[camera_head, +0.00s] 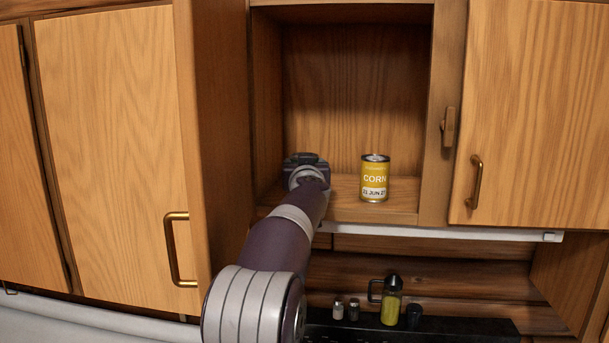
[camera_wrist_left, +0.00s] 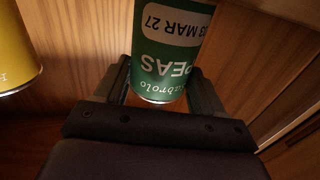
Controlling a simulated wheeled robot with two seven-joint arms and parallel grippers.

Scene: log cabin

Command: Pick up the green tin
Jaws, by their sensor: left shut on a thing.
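The green tin (camera_wrist_left: 172,45), labelled peas, shows in the left wrist view, its label upside down there. My left gripper (camera_wrist_left: 163,82) has one finger on each side of the tin and is shut on it. In the head view my left arm reaches into the open cabinet, and the gripper (camera_head: 306,160) is at the left part of the shelf. The green tin is hidden there behind my wrist. I cannot tell whether it touches the shelf. My right gripper is in neither view.
A yellow corn tin (camera_head: 375,178) stands on the cabinet shelf (camera_head: 345,209), right of my gripper; it also shows in the left wrist view (camera_wrist_left: 14,50). The cabinet's side walls are close. An open door (camera_head: 222,130) stands left of my arm. Bottles (camera_head: 391,300) stand below.

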